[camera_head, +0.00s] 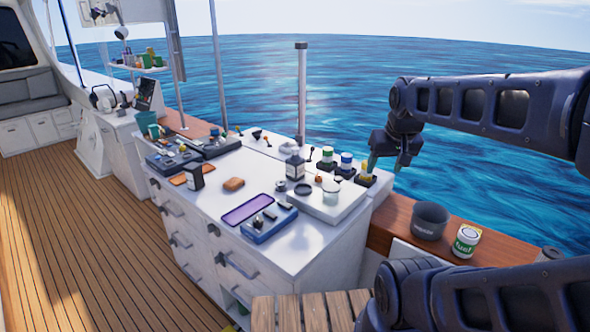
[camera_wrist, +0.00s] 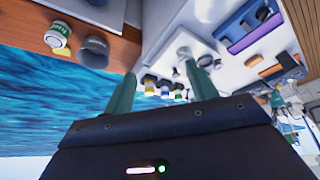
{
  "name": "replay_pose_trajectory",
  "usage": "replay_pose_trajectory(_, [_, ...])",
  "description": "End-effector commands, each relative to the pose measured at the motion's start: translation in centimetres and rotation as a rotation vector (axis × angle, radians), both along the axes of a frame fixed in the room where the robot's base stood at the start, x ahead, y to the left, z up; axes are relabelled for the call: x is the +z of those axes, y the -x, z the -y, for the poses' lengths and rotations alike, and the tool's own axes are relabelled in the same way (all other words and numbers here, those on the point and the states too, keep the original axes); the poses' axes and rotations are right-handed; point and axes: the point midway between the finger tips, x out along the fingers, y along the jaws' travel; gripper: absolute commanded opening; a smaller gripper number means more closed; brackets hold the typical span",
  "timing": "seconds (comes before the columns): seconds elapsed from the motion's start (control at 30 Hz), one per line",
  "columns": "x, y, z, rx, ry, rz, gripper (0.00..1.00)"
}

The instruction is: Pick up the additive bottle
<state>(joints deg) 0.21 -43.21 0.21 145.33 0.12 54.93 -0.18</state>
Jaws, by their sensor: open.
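A dark bottle with a pale label (camera_head: 295,165) stands upright at the back of the white counter (camera_head: 285,240). A second dark bottle (camera_head: 194,176) stands farther left on the counter. I cannot read either label, so I cannot tell which is the additive bottle. My gripper (camera_head: 387,162) is raised right of the counter, near its back right corner and apart from both bottles. In the wrist view, its two green fingers (camera_wrist: 158,66) are spread with nothing held between them.
Several small capped containers (camera_head: 346,161) stand in dark holders at the counter's back right. A purple-edged tray (camera_head: 247,209) and a blue tray (camera_head: 270,222) lie at the front. Open water lies beyond.

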Motion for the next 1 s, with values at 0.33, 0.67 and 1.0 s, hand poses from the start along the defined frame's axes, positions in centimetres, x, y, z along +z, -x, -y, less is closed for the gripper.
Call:
replay_pose_trajectory(0.33, [2.8,-5.2,-0.8,0.115,0.046,-0.044,0.57])
replay_pose_trajectory(0.67, [5.5,-13.6,-2.6,0.299,0.109,-0.106,0.57])
replay_pose_trajectory(1.0, [6.1,-22.8,-5.0,0.491,0.161,-0.169,0.57])
